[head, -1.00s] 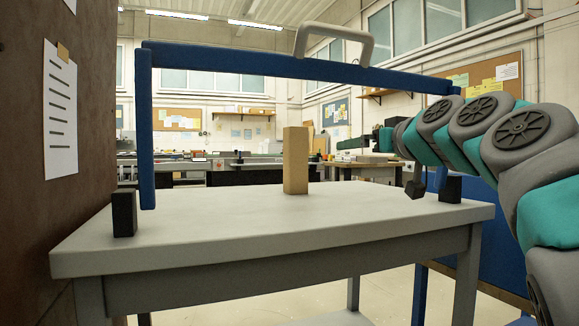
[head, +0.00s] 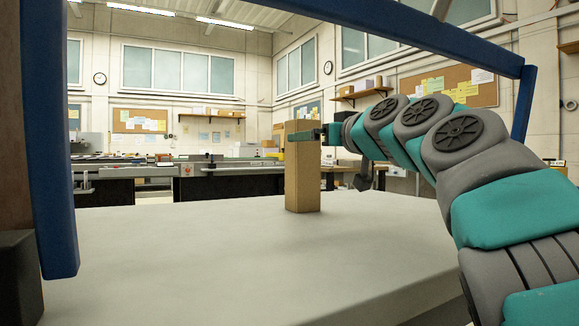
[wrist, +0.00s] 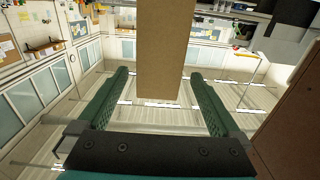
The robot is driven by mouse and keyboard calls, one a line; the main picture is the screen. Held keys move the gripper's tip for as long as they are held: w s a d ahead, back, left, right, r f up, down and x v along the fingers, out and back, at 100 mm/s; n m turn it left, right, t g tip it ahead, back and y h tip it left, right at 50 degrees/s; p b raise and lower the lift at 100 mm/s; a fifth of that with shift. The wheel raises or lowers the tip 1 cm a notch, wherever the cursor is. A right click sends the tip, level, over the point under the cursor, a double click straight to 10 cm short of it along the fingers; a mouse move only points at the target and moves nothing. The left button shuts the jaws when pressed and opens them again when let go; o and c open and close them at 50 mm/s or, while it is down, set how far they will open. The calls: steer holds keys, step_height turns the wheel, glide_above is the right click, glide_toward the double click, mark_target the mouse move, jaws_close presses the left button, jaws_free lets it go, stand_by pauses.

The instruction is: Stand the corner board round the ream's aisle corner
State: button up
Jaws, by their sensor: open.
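The corner board (head: 303,178), a tall tan cardboard piece, stands upright on a light grey table. My gripper (head: 312,135) is at its upper part in the head view. In the wrist view my gripper (wrist: 158,75) has its two green fingers apart, and the corner board (wrist: 165,50) runs between them with a gap on each side. It does not look gripped. I cannot make out the ream or its aisle corner in these views.
The grey table top (head: 200,255) is otherwise clear around the board. A blue frame (head: 48,140) rises at the left and crosses overhead, with a dark block (head: 18,280) at its foot. A brown panel (wrist: 292,115) is at the right in the wrist view. Benches stand farther back.

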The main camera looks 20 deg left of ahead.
steer(key=p+x, duration=0.4)
steer(key=x, duration=0.3)
steer(key=shift+w+a, duration=0.15)
steer(key=shift+w, duration=0.05)
steer(key=shift+c, duration=0.2)
jaws_close()
stand_by(0.5)
